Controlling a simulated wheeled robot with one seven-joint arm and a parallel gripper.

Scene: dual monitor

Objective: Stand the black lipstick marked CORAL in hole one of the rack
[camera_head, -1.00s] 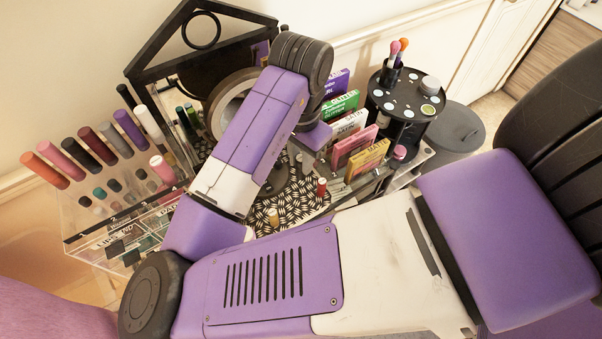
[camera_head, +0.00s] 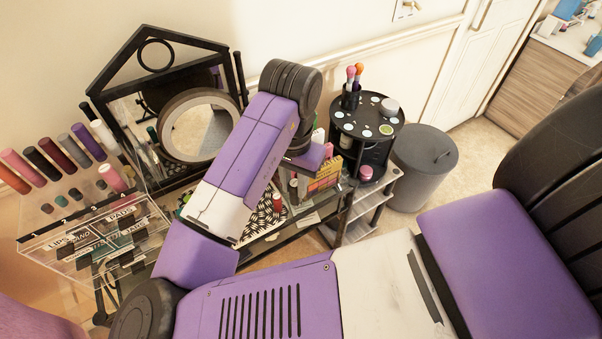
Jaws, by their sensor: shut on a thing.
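The clear rack (camera_head: 30,236) stands at the left, with numbers 1 to 4 along its front edge, 1 at the left end. Several coloured lipsticks stand in its back row, among them a black one (camera_head: 42,164); no CORAL mark is readable. A pink lipstick (camera_head: 112,178) stands near number 4. Small dark round spots show behind the other numbers; I cannot tell whether they are holes. My purple and white arm reaches over the table from the front.
A round mirror (camera_head: 199,129) and a black frame stand behind the arm. A red-topped tube (camera_head: 277,203) stands on the patterned mat. Boxed palettes (camera_head: 324,175), a round black organiser (camera_head: 367,125) and a grey bin (camera_head: 423,165) are at the right. Labelled compartments (camera_head: 115,240) front the rack.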

